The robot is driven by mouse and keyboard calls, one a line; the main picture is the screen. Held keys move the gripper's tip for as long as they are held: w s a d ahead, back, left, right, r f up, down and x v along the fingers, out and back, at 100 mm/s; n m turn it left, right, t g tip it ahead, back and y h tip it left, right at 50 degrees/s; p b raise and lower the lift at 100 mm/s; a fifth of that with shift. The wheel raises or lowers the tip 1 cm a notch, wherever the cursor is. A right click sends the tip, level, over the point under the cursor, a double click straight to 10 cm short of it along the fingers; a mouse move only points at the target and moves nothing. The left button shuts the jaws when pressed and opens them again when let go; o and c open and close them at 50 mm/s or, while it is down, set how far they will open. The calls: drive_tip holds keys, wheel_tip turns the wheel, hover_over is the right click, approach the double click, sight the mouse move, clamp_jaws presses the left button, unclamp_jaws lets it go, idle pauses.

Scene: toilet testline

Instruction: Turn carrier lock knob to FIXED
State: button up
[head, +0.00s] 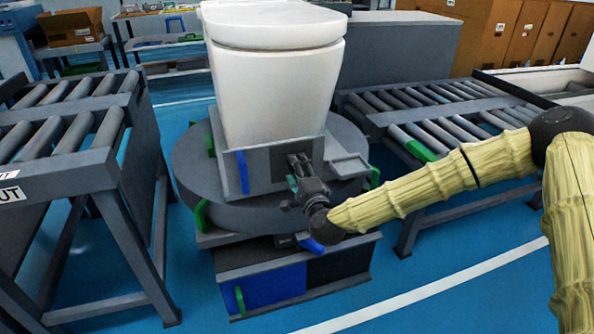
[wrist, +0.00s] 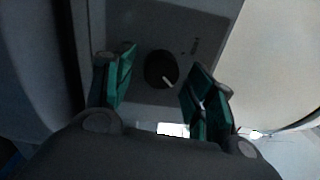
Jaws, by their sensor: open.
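The carrier lock knob (wrist: 161,69) is a round dark knob with a white pointer line, on a grey panel (wrist: 205,22) in the wrist view. The pointer slants toward the lower right of that picture. Small marks on the panel are too dark to read. My gripper (wrist: 158,88) is open, its green-padded fingers on either side of the knob, apart from it. In the head view my gripper (head: 294,181) is at the front of the grey carrier (head: 232,172) under the white toilet (head: 270,90); there the knob is hidden.
The carrier sits on a round grey turntable (head: 187,170) with green handles, above a base with a blue front (head: 262,287). Roller conveyors stand at left (head: 68,120) and right (head: 430,112). Blue floor is open at front right.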

drive_tip(key=v, duration=1.1)
drive_tip(key=shift+s, duration=0.35)
drive_tip(key=shift+d, duration=0.15)
drive_tip(key=s+f+n+g, duration=0.45)
drive_tip(key=s+f, duration=0.35)
drive_tip(key=f, duration=0.4)
drive_tip(key=s+f+n+g, duration=0.45)
drive_tip(key=s+f, duration=0.35)
drive_tip(key=f, duration=0.5)
drive_tip(key=s+d+f+n+g+h, duration=0.1)
drive_tip(key=s+d+f+n+g, duration=0.1)
drive_tip(key=s+d+f, duration=0.4)
drive_tip(key=s+d+f+n+g+h, duration=0.1)
drive_tip(key=s+d+f+g+h, duration=0.15)
drive_tip(key=s, duration=0.55)
drive_tip(key=s+d+f+n+g+h, duration=0.1)
drive_tip(key=s+d+f+n+g, duration=0.15)
drive_tip(key=s+d, duration=0.3)
drive_tip(key=s+d+g+h, duration=0.1)
drive_tip(key=s+d+g, duration=0.1)
drive_tip(key=s+d, duration=0.3)
wheel_tip(320, 180, up, 30)
drive_tip(key=p, duration=3)
drive_tip(key=shift+w+a+f+p, duration=0.2)
drive_tip(key=shift+a+p, duration=0.05)
drive_tip(key=shift+p, duration=0.1)
